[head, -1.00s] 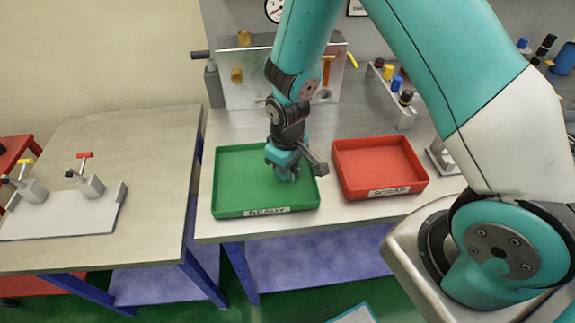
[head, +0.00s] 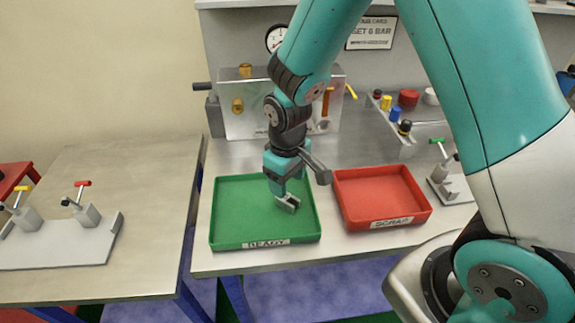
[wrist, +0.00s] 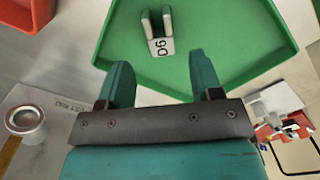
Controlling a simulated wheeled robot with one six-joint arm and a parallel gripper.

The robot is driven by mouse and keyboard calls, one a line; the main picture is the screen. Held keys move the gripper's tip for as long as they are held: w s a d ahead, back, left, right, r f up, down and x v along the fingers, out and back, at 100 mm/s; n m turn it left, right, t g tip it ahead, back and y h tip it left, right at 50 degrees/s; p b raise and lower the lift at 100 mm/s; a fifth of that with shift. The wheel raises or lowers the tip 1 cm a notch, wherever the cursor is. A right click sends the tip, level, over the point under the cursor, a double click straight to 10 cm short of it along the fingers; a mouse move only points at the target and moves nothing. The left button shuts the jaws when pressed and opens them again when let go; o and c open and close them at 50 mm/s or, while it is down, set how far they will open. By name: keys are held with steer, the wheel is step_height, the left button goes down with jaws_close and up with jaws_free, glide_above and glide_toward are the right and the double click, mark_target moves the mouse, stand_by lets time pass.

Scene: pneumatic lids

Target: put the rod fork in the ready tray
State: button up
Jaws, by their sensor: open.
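The rod fork (head: 287,204), a small grey two-pronged piece, rests on the floor of the green ready tray (head: 264,244), right of its middle. In the wrist view the fork (wrist: 160,40) shows its two prongs and a number label, lying inside the tray (wrist: 245,72) beyond my fingertips. My gripper (head: 284,188) is just above the fork in the head view. In the wrist view my gripper (wrist: 160,66) has its two teal fingers spread, with nothing held between them.
A red scrap tray (head: 378,222) stands just right of the ready tray. A grey fixture with brass fittings (head: 238,105) is behind it. A clamp plate (head: 60,245) sits on the left table, whose middle is clear.

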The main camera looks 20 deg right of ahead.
mark_target(288, 198)
steer(key=s+a+r+y, duration=0.1)
steer(key=s+a+r, duration=0.1)
steer(key=s+r, duration=0.35)
steer(key=s+a+r+y, duration=0.1)
steer(key=s+r, duration=0.2)
steer(key=r, duration=0.6)
steer(key=s+a+r+n+y, duration=0.1)
steer(key=s+r, duration=0.4)
steer(key=s, duration=0.5)
steer(key=shift+a+n+y+b, duration=0.3)
steer(key=shift+a+y, duration=0.3)
steer(key=shift+a, duration=0.1)
steer(key=shift+r, duration=0.1)
